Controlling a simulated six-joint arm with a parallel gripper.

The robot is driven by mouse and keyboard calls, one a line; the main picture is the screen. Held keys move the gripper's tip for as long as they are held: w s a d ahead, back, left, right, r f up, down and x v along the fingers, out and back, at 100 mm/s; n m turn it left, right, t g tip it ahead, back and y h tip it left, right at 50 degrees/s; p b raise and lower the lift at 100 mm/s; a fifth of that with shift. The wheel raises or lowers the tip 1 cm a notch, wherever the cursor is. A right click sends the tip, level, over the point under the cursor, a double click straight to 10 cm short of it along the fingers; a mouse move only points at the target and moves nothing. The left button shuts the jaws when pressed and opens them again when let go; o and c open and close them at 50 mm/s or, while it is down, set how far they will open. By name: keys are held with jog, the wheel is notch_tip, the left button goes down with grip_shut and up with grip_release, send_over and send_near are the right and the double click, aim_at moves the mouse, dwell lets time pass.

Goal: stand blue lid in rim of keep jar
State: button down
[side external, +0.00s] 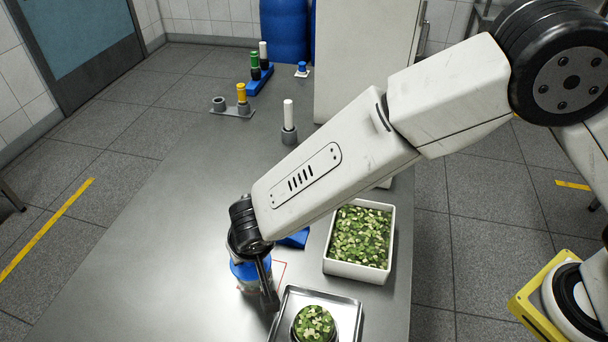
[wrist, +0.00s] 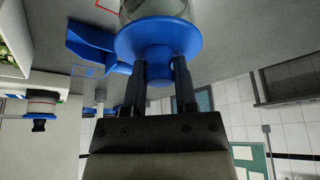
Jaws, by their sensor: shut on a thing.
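The blue lid (wrist: 158,38) has a wide disc and a short central knob. My gripper (wrist: 165,80) is shut on the knob in the wrist view. A clear glass jar (wrist: 150,8) shows just beyond the disc, partly cut off by the frame edge. In the side external view, my gripper (side external: 268,290) is low over the table, with blue of the lid (side external: 243,270) beside it. My wrist hides much of the lid and jar there. I cannot tell whether the disc rests on the jar's rim.
A blue angled piece (side external: 296,239) stands close by, near a red outline on the table. A white bin (side external: 359,271) of green pieces is to the right. A metal tray (side external: 345,312) with a round container is in front. Upright holders stand farther back; the table's left is clear.

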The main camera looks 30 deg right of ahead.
jog(key=shift+c, duration=1.6)
grip_release()
jog(key=shift+r, duration=0.1)
jog(key=shift+v, duration=3.8)
jog(key=w+d+r+g, duration=0.1)
jog(key=d+g, duration=0.1)
jog(key=d, duration=2)
jog(key=s+d, duration=0.4)
jog(key=d, duration=0.3)
jog(key=s+d, duration=0.4)
jog(key=d, duration=0.3)
jog(key=shift+s+d+f, duration=0.25)
jog(key=shift+f, duration=0.1)
